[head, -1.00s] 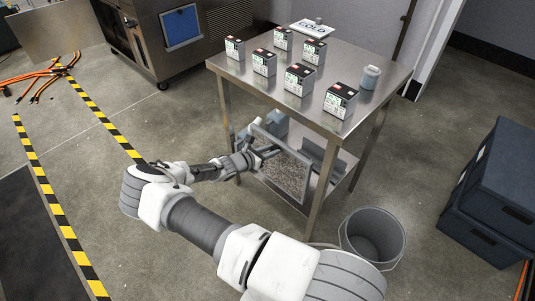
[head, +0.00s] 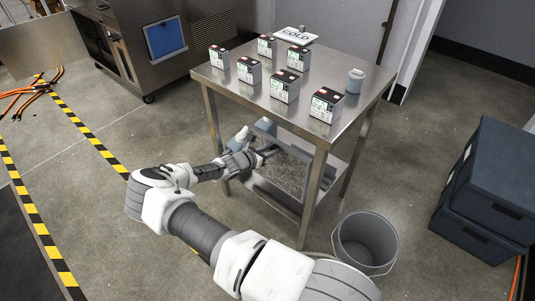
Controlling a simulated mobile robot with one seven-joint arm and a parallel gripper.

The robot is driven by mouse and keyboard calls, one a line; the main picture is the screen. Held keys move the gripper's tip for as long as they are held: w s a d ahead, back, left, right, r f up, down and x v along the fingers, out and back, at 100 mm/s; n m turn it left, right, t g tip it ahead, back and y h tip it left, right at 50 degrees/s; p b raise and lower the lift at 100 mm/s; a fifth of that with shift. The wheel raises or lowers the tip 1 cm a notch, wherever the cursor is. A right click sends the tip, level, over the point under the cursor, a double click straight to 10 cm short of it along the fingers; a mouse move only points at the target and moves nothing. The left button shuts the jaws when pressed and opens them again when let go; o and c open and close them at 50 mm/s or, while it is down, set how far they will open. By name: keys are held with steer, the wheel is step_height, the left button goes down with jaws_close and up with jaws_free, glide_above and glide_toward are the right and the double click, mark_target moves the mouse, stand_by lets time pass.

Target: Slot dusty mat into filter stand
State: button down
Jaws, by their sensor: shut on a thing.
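The dusty mat (head: 285,174) is a grey, speckled panel with a pale frame. It is under the steel table's top, at the lower shelf, and a table leg crosses in front of its right side. My gripper (head: 263,154) is shut on the mat's upper left edge, and my arm reaches in from the front left. The fingertips are small and partly hidden. Grey parts (head: 328,172) show behind the mat's right end and may be the filter stand. I cannot tell whether the mat touches them.
The steel table (head: 240,82) carries several black-and-white battery-like boxes (head: 285,86), a blue-grey jar (head: 355,80) and a COLD sign (head: 297,35). Pale blue containers (head: 240,138) are on the lower shelf. A grey bucket (head: 366,243) and dark crates (head: 490,190) stand at right.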

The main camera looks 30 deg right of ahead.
steer(key=w+d+b, duration=0.2)
steer(key=d+b, duration=0.1)
steer(key=d, duration=0.7)
steer(key=w+d+b, duration=0.1)
steer(key=d+b, duration=0.3)
steer(key=d, duration=0.7)
steer(key=shift+w, duration=0.4)
stand_by(1.2)
steer(key=shift+a+f+b, duration=0.1)
steer(key=shift+f+b, duration=0.15)
steer(key=shift+b, duration=0.1)
stand_by(0.8)
steer(key=shift+f+b, duration=0.95)
steer(key=shift+f, duration=1.15)
steer(key=c, duration=0.6)
jaws_free()
steer(key=shift+f, duration=0.1)
